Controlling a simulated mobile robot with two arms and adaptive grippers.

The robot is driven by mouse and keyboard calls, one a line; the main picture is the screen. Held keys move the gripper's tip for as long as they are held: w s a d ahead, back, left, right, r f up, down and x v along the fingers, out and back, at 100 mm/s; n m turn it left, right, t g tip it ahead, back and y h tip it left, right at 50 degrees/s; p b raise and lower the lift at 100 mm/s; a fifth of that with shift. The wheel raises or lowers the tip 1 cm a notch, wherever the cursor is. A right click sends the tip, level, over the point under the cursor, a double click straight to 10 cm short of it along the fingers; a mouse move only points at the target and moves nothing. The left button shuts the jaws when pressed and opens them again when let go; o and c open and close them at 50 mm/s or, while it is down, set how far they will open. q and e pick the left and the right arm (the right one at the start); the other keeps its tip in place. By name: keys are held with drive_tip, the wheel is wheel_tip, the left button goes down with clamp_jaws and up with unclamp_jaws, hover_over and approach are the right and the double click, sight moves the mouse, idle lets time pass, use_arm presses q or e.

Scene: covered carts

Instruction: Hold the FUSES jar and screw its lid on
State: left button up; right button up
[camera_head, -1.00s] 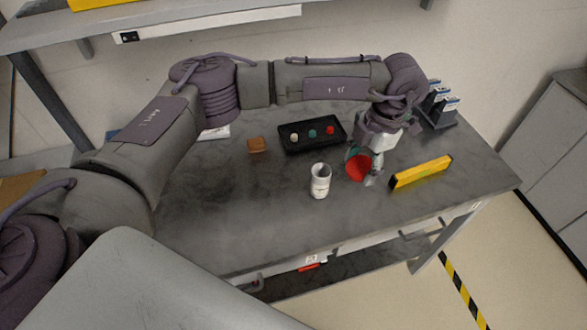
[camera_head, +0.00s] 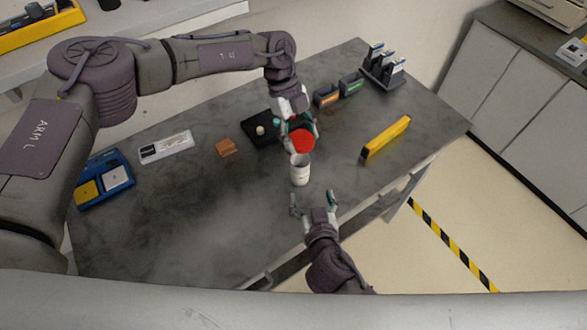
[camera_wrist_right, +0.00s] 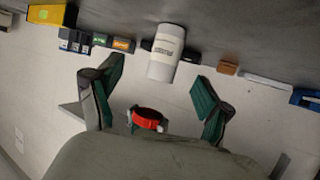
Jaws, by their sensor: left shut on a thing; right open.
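The white jar (camera_head: 300,173) stands upright and open on the grey table near its front edge. Its label shows in the right wrist view (camera_wrist_right: 167,54), too small to read surely; that view is upside down. My left gripper (camera_head: 299,128) is shut on the red lid (camera_head: 302,142) and holds it just above and behind the jar's mouth. The lid appears apart from the jar in the right wrist view (camera_wrist_right: 147,117). My right gripper (camera_head: 313,200) is open and empty in front of the jar, which appears between its fingers but beyond them.
A black tray (camera_head: 259,130) is partly hidden behind my left gripper. A yellow bar (camera_head: 386,138) lies right of the jar. Small bins (camera_head: 351,84) and a dark rack (camera_head: 382,70) stand at the back right. A brown block (camera_head: 225,147) is left. The table around the jar is clear.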

sight(301, 176)
drive_tip(key=shift+a+y, duration=0.3)
drive_tip(key=shift+a, duration=0.15)
use_arm(q)
drive_tip(key=shift+a, duration=0.1)
use_arm(e)
drive_tip(key=shift+a, duration=0.1)
drive_tip(key=x, duration=1.2)
drive_tip(key=shift+r, duration=0.15)
drive_tip(key=shift+c, duration=0.3)
clamp_jaws()
use_arm(q)
drive_tip(key=shift+f, duration=2.45)
